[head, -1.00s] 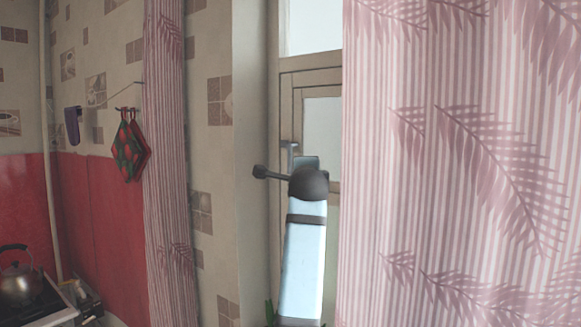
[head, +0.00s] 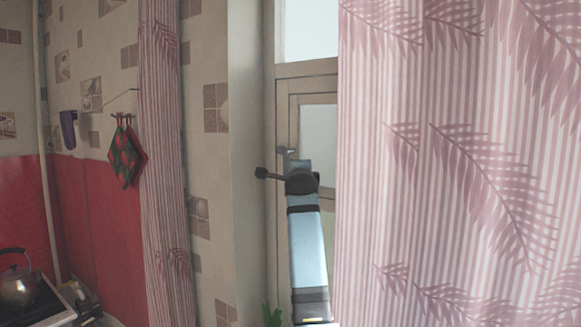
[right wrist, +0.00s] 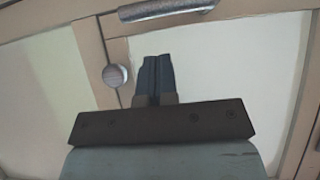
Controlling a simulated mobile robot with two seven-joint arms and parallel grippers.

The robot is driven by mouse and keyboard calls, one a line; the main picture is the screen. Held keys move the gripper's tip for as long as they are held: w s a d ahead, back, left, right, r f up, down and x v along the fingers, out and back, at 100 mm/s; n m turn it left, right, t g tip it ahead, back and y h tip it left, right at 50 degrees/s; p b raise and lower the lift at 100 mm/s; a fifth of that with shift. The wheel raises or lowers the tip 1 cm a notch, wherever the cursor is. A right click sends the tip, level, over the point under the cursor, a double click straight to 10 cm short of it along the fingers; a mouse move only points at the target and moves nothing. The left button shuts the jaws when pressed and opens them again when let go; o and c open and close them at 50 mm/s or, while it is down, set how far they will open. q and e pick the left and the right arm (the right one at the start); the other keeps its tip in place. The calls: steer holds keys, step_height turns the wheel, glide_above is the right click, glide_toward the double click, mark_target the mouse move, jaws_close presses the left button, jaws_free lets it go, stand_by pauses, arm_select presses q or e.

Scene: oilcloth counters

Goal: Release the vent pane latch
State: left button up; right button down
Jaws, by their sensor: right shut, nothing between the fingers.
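A grey metal handle (head: 286,151) sits on the beige window frame, just above my right arm's tip in the head view. The right wrist view shows a metal handle (right wrist: 168,9) at the top edge, lying nearly level, and a round metal knob (right wrist: 115,75) on the upright to the left. My right gripper (right wrist: 158,60) is shut and empty. Its fingertips point toward the handle, below it in that picture; whether they touch it I cannot tell. In the head view my right wrist hides the fingers. My left gripper is out of view.
A pink striped curtain (head: 460,170) covers the right side, close to my arm. A narrow curtain (head: 160,150) hangs at the left. A kettle (head: 18,287) stands on the stove at lower left. Potholders (head: 126,155) hang on the wall.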

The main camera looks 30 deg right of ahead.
mark_target(285, 165)
steer(key=w+m+b, duration=0.1)
steer(key=w+b, duration=0.1)
steer(key=w+a+m+t+h+b, duration=0.1)
steer(key=b, duration=0.2)
steer(key=shift+w+a+f+m, duration=0.1)
steer(key=shift+w+a+m, duration=0.1)
steer(key=shift+w+m, duration=0.2)
stand_by(0.7)
